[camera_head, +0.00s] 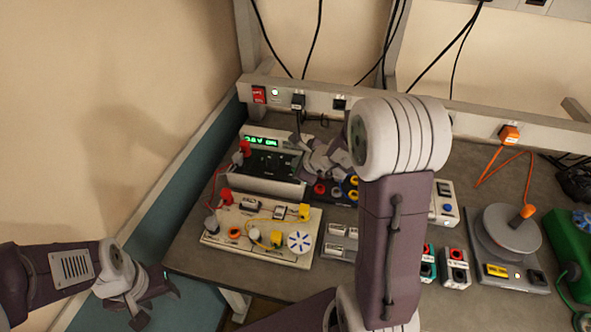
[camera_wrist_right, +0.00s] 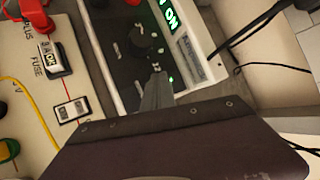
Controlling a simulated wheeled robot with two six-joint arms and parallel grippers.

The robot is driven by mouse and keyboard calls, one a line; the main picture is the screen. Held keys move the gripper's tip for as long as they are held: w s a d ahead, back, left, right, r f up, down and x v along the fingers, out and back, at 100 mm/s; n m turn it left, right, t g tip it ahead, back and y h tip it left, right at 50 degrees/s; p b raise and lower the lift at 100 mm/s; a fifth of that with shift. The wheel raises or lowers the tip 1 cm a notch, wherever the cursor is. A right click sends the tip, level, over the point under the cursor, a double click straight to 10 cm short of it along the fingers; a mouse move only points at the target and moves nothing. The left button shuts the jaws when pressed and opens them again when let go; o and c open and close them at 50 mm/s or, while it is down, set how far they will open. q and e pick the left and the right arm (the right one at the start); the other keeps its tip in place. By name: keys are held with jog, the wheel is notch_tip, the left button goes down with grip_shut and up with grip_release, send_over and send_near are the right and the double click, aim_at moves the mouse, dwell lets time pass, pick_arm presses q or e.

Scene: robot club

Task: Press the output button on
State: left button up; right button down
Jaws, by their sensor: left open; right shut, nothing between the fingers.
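A power supply (camera_head: 249,178) with a dark panel and a lit green display (camera_head: 262,141) stands at the back left of the bench. The right wrist view shows its panel (camera_wrist_right: 125,45) close up, with small knobs, green lit marks and "ON" in green on the display (camera_wrist_right: 171,17). My right gripper (camera_head: 300,142) is shut and empty, its fingertips (camera_wrist_right: 156,72) at the panel. I cannot tell whether they touch it. The output button cannot be made out; the fingers may cover it. My left gripper (camera_head: 158,303) is open and empty, low at the left, off the bench.
A cream circuit board (camera_head: 215,238) with wires, a fuse and a disc lies in front of the supply. My right arm crosses the middle of the bench. A grey device with an orange knob (camera_head: 527,212) and a green case (camera_head: 568,240) stand at the right.

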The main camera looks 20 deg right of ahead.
jog(key=shift+r, duration=0.4)
notch_tip(320, 180, up, 6)
jog(key=p, duration=0.5)
jog(key=shift+a, duration=0.1)
dwell(0.5)
